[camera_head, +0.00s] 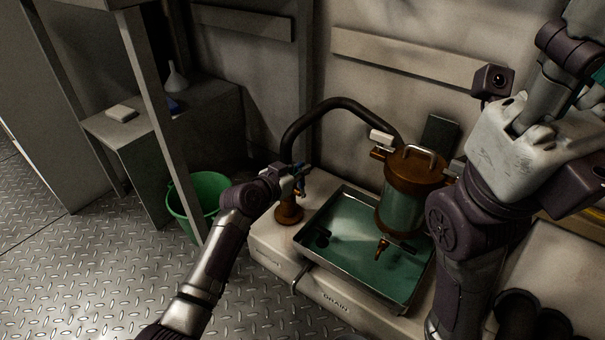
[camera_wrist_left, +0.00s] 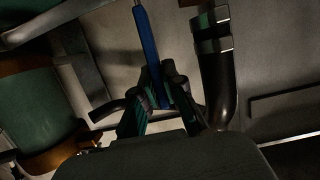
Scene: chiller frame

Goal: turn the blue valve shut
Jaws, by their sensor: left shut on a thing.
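The blue valve shows as a small blue handle (camera_head: 300,188) above a brass fitting (camera_head: 289,212) at the left end of the bench. In the left wrist view the handle is a long blue lever (camera_wrist_left: 148,50) running down between the fingers. My left gripper (camera_head: 299,174) is shut on it, and its fingertips (camera_wrist_left: 163,95) close around the lever's lower part. The gripper partly hides the valve in the head view. My right arm is at the right, but its fingers cannot be made out.
A metal tray (camera_head: 329,279) of greenish liquid is right of the valve, with a brass-topped canister (camera_head: 412,168) over it. A green bucket (camera_head: 200,192) stands left on the floor, near an upright post (camera_head: 165,120).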

